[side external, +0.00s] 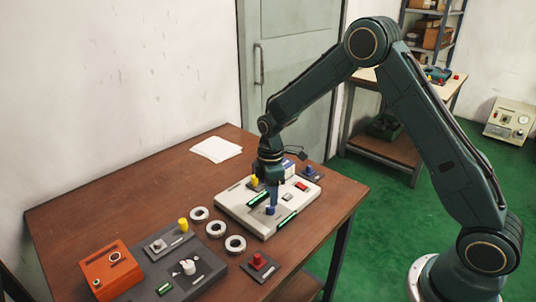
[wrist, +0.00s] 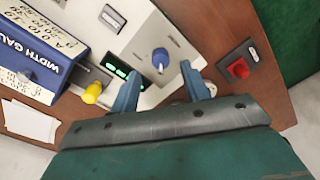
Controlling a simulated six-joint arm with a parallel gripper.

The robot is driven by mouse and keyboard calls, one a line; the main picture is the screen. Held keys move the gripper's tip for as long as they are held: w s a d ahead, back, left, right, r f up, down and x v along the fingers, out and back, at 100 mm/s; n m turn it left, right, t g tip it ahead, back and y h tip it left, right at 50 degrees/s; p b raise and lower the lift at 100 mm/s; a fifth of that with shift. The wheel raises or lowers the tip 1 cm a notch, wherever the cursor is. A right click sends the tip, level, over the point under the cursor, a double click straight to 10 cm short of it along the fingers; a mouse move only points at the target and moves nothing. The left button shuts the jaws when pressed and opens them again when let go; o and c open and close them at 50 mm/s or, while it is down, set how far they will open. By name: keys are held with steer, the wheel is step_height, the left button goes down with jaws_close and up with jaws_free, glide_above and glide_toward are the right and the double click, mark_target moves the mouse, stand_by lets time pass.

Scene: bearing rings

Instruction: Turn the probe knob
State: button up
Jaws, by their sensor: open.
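A blue knob (wrist: 160,57) with a pale tip stands on the white gauge panel (side external: 235,203); its label is too small to read. My gripper (wrist: 160,75) is open, and in the wrist view the knob shows between and just beyond its two blue fingertips. No contact with the knob is visible. In the side view my gripper (side external: 271,209) points down over the panel and hides much of the knob. Lit green displays (side external: 288,218) lie beside it on the panel.
Three bearing rings (side external: 215,229) lie left of the panel. An orange box (side external: 110,269), a dark panel with a white knob (side external: 188,267) and a red knob (side external: 257,261) stand nearer. A width-gauge box (wrist: 42,45) and a yellow knob (wrist: 92,93) are close to my gripper.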

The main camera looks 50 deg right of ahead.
mark_target(271, 209)
steer(key=shift+f, duration=2.25)
steer(key=c, duration=1)
